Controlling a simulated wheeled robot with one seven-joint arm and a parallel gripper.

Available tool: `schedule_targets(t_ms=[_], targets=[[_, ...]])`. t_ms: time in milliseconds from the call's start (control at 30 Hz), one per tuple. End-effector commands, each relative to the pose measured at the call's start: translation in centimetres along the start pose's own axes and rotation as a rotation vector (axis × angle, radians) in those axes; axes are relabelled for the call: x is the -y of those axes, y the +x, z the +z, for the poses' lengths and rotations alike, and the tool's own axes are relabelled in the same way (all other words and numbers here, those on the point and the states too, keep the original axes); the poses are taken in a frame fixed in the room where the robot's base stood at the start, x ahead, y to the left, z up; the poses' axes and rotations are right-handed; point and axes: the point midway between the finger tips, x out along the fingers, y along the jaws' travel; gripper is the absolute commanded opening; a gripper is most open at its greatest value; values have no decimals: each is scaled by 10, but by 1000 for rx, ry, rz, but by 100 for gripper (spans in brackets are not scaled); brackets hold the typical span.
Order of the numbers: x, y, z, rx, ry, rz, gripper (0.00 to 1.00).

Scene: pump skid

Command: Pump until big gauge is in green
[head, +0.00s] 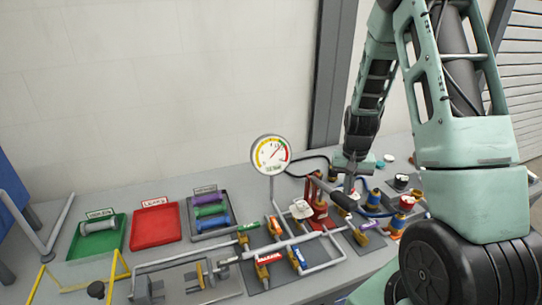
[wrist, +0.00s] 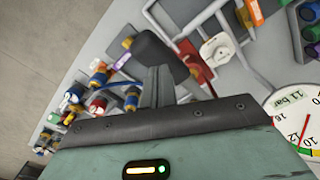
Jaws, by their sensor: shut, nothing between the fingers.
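The big round gauge (head: 270,154) stands on a post behind the pipework, with a white face and a coloured rim. Its needle points to the upper right in the head view; I cannot tell which band it is in. Part of the gauge (wrist: 290,105) shows in the wrist view, with a readout that looks like 11 bar. The red hand pump (head: 319,207) stands right of the gauge, and its lever ends in a black grip (head: 343,201). My gripper (wrist: 157,85) is shut and empty, its fingertips close to the black grip (wrist: 160,52); contact is unclear.
Green (head: 98,238), red (head: 155,224) and grey (head: 211,215) trays lie on the left of the bench, the green and grey ones holding cylinders. Pipes with coloured valve handles (head: 268,259) fill the front middle. Blue-capped fittings and hoses (head: 373,199) crowd the right.

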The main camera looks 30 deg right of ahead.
Motion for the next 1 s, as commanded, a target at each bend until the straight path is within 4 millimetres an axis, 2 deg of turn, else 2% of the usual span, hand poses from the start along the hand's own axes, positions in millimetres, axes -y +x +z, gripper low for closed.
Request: schedule_targets(t_ms=[167,600,1000], targets=[[0,-8,0,0,0,0,0],[0,-49,0,-1,0,0,0],[0,-50,0,0,0,0,0]])
